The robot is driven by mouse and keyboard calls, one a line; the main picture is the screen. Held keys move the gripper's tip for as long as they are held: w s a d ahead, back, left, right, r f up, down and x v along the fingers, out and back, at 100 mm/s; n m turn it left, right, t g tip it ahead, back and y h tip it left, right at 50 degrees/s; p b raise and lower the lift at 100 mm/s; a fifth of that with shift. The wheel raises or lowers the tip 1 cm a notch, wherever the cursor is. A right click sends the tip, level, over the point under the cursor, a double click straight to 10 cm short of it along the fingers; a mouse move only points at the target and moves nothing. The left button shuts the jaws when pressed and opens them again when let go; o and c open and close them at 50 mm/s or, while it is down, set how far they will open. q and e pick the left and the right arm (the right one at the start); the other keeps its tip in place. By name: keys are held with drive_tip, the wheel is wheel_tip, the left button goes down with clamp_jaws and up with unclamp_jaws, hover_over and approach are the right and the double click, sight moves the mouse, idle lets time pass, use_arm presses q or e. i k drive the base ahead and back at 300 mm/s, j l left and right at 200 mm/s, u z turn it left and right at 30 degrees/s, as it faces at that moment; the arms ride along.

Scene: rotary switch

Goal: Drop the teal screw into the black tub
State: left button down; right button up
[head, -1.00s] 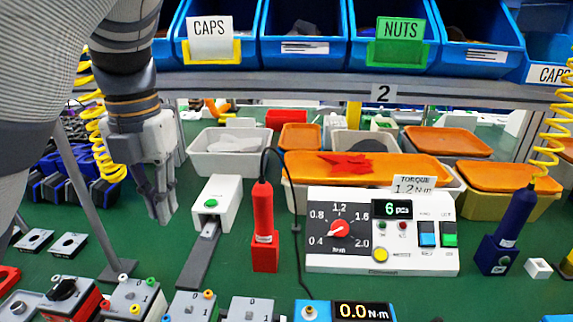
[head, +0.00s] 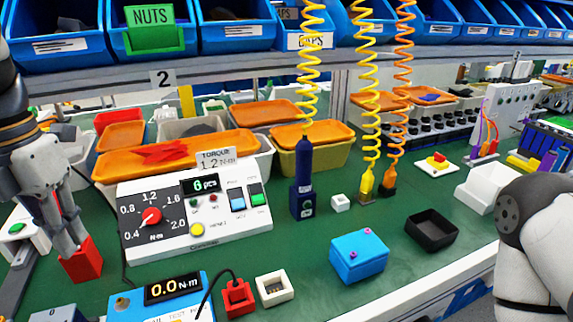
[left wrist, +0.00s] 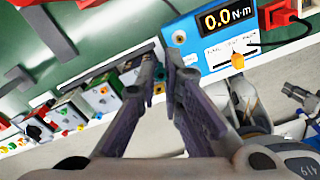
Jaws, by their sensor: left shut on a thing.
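The black tub (head: 432,230) is a small, open, empty-looking square box on the green bench, right of the middle in the head view. My left gripper (head: 72,246) is at the left of the head view, pointing down in front of a red holder, well left of the tub. In the left wrist view its fingers (left wrist: 168,68) are close together. A small teal piece (left wrist: 159,87) shows between them, mostly hidden; it looks like the teal screw. I cannot make out the screw in the head view. My right gripper is not in view.
Between gripper and tub stand the torque panel (head: 195,215), the torque meter (head: 160,295), a dark blue screwdriver (head: 304,165) and a blue box (head: 358,258). Coiled yellow and orange cables (head: 368,110) hang behind the tub.

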sight(429, 235)
drive_tip(key=l+z, duration=0.2)
drive_tip(key=l, duration=0.25)
drive_tip(key=i+l+z, duration=0.2)
drive_tip(key=l, duration=0.25)
drive_tip(key=l+z, duration=0.15)
drive_tip(key=l, duration=0.25)
drive_tip(key=i+l+z, duration=0.2)
drive_tip(key=l, duration=0.2)
